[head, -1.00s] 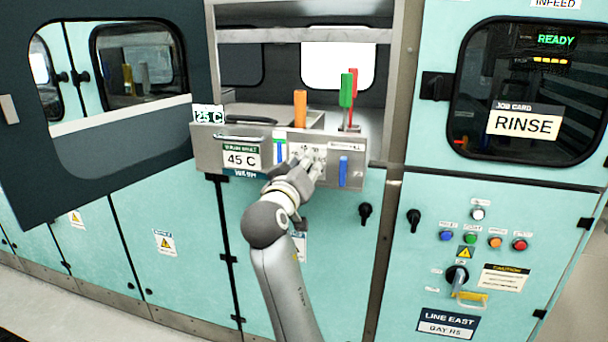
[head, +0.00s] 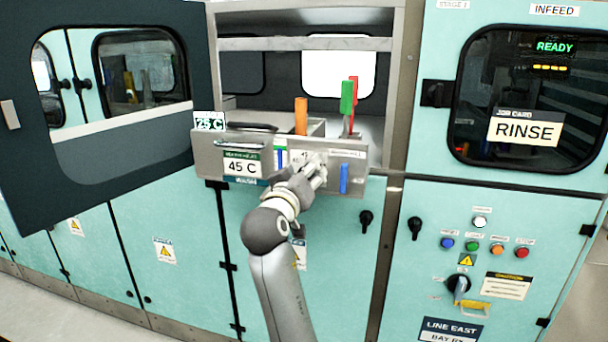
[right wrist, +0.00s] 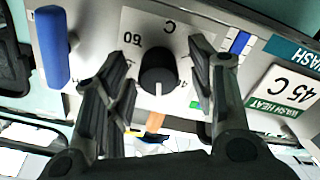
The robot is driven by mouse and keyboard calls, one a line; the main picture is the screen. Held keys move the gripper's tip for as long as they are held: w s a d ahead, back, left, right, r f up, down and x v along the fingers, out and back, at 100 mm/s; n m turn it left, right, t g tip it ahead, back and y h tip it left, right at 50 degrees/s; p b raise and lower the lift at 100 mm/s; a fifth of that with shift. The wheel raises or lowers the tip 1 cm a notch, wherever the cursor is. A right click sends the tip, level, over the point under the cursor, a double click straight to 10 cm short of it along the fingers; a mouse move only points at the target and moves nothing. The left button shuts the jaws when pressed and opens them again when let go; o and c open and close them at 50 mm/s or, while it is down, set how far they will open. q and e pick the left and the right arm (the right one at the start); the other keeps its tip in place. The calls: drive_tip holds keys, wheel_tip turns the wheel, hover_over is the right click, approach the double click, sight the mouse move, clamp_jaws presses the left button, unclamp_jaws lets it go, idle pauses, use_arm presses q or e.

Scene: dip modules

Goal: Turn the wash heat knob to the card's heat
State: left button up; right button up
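The wash heat card (head: 242,164) reads 45 C in the head view and shows upside down in the right wrist view (right wrist: 287,90). The black wash heat knob (right wrist: 157,66) is on the pale panel in the right wrist view. Its white pointer mark points down in that picture. A 60 and a C are printed on the dial; another mark is partly hidden by a finger. My right gripper (right wrist: 158,76) is open, one finger on each side of the knob, with gaps visible. In the head view, my right gripper (head: 308,174) covers the knob. My left gripper is out of view.
A blue handle (head: 344,178) is right of the gripper on the same panel, also close in the right wrist view (right wrist: 51,47). Orange (head: 301,116) and green (head: 347,97) handles stand behind the panel. A dark open door (head: 110,190) is at left. A RINSE job card (head: 525,128) hangs at right.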

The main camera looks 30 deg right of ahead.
wheel_tip(320, 180, up, 10)
idle(0.6)
